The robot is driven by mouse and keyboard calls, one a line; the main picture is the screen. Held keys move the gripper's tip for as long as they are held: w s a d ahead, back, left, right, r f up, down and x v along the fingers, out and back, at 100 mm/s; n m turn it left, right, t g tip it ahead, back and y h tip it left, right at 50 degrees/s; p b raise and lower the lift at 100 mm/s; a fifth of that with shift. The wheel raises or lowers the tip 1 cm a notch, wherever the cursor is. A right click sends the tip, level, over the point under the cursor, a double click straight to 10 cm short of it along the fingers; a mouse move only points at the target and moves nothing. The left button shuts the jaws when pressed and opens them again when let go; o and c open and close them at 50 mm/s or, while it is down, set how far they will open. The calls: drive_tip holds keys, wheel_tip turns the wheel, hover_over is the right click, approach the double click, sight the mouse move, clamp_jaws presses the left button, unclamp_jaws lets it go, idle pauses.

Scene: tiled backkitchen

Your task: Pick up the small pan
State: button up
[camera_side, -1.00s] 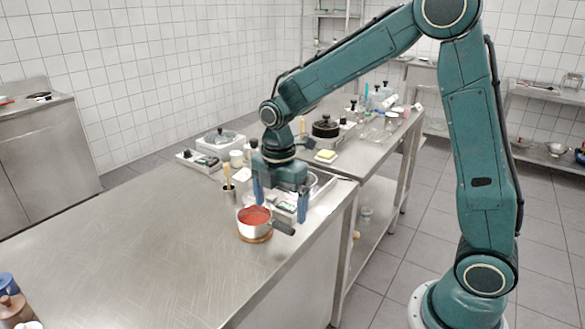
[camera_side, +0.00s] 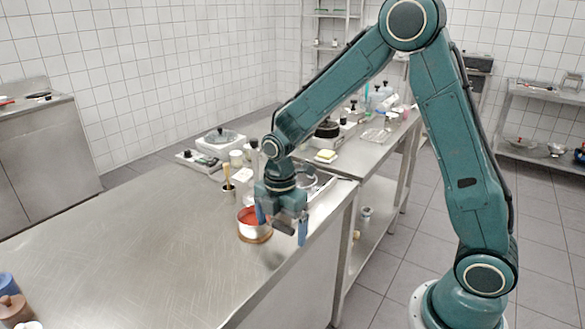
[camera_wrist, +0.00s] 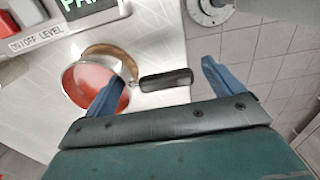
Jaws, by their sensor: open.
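The handle lies across the gap, and nothing is gripped.
A container with a wooden-handled utensil (camera_side: 228,188) stands behind the pan.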

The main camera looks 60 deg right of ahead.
idle(0.5)
drive_tip(key=c, duration=0.9)
drive_tip(key=shift+r, duration=0.15)
drive_tip(key=shift+c, duration=0.5)
wheel_tip(320, 180, up, 20)
drive_tip(key=shift+w+d+f, duration=0.1)
drive_tip(key=shift+f, duration=0.15)
drive_tip(key=w+d+f+m, duration=0.1)
drive_tip(key=d+f, duration=0.3)
drive_tip(key=d, duration=0.2)
drive_tip(key=d+f+m, duration=0.1)
drive_tip(key=d+f, duration=0.3)
drive_tip(key=d, duration=0.3)
drive_tip(key=w+d+f+m, duration=0.1)
drive_tip(key=d+f+m, duration=0.1)
drive_tip(key=d+f, duration=0.3)
drive_tip(key=shift+w+d, duration=0.2)
drive_tip(key=shift+d, duration=0.4)
drive_tip(key=shift+w+d, duration=0.15)
drive_tip(key=shift+d, duration=0.4)
